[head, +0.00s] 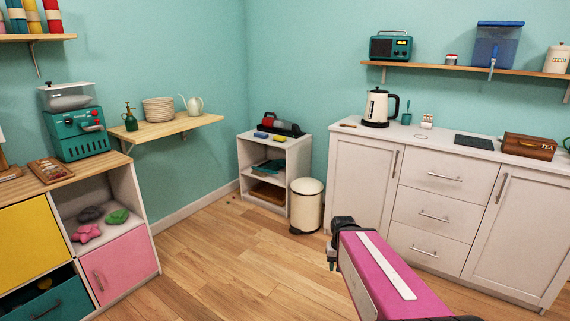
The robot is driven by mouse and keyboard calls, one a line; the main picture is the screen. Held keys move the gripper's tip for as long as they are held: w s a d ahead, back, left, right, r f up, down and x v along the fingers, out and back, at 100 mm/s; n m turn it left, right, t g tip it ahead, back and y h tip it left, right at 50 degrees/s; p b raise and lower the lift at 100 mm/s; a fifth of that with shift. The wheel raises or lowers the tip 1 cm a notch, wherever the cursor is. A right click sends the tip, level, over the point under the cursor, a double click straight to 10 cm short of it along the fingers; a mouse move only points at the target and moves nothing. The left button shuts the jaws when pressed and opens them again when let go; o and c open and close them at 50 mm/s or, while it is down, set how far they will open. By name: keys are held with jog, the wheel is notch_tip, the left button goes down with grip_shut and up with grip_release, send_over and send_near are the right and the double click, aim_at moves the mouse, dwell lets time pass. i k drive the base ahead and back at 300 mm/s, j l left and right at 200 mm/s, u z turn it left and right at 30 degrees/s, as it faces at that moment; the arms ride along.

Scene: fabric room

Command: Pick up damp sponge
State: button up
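Two small sponge-like blocks lie on top of the low white shelf unit (294,150) in the far corner. One is blue (261,134) and the other is yellow (280,139). They are too small to tell which is damp. My gripper (334,256) shows as a dark shape at the end of my magenta arm, at lower centre right. It appears in front of the white counter, well apart from both blocks. Its fingers are not clear enough to show whether it is open or shut.
A dark and red object (279,124) lies behind the blocks. A cream bin (306,206) stands right of the shelf unit. The white counter (440,165) is at right, and a cubby unit (142,213) is at left. Wooden floor (215,245) between them is clear.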

aim_at(277, 138)
jog(key=i+u, duration=0.1)
jog(key=i, duration=0.4)
jog(key=i+l+u, duration=0.15)
jog(key=i, duration=0.3)
jog(key=i+l+u, duration=0.1)
jog(key=i, duration=0.4)
